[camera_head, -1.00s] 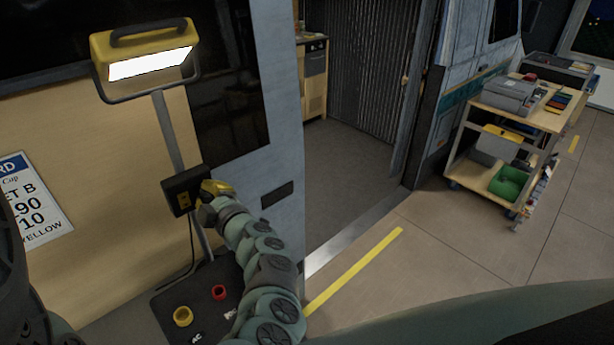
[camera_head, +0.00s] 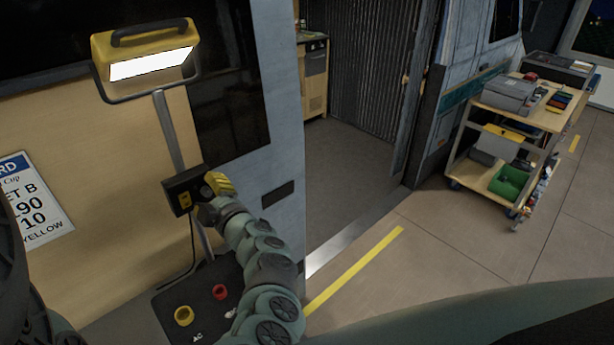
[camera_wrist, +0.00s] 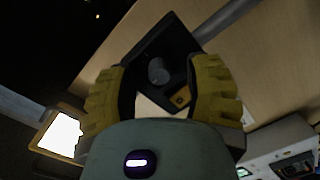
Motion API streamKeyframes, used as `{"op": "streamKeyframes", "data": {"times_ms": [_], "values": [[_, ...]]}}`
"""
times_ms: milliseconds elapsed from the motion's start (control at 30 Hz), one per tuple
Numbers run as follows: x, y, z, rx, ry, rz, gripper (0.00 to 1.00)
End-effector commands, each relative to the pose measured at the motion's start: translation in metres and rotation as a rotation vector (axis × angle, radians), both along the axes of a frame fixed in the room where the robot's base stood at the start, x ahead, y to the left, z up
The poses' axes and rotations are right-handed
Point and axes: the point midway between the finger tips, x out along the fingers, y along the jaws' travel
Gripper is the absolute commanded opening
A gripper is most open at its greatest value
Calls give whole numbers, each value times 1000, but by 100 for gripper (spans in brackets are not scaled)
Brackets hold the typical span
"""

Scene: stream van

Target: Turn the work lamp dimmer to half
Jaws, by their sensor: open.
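The work lamp (camera_head: 150,62) has a yellow head with a lit white panel on a grey stand; its panel also shows in the wrist view (camera_wrist: 61,134). A black dimmer box (camera_head: 178,192) is fixed on the stand's pole. In the wrist view the box shows a round dark dimmer knob (camera_wrist: 158,71) and a small yellow mark or switch (camera_wrist: 180,97). My gripper (camera_head: 219,184) is at the box's right side. In the wrist view its yellow padded fingers (camera_wrist: 160,85) are apart, one on each side of the knob. Contact with the knob cannot be told.
A black base plate (camera_head: 165,308) with a yellow ring (camera_head: 183,316) and a red ring (camera_head: 220,292) lies below. The van's wall (camera_head: 282,110) is close on the right. A loaded cart (camera_head: 510,120) stands far right; the floor between is open.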

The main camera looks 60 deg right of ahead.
Motion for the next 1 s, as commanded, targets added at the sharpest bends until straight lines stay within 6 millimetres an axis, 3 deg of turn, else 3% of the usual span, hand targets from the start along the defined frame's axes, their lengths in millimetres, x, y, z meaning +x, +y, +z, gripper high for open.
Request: {"op": "streamKeyframes", "data": {"times_ms": [267,700,1000], "values": [[-8,0,0,-1,2,-5,51],[-87,21,3,1,3,-6,51],[-116,30,5,0,1,-3,51]]}}
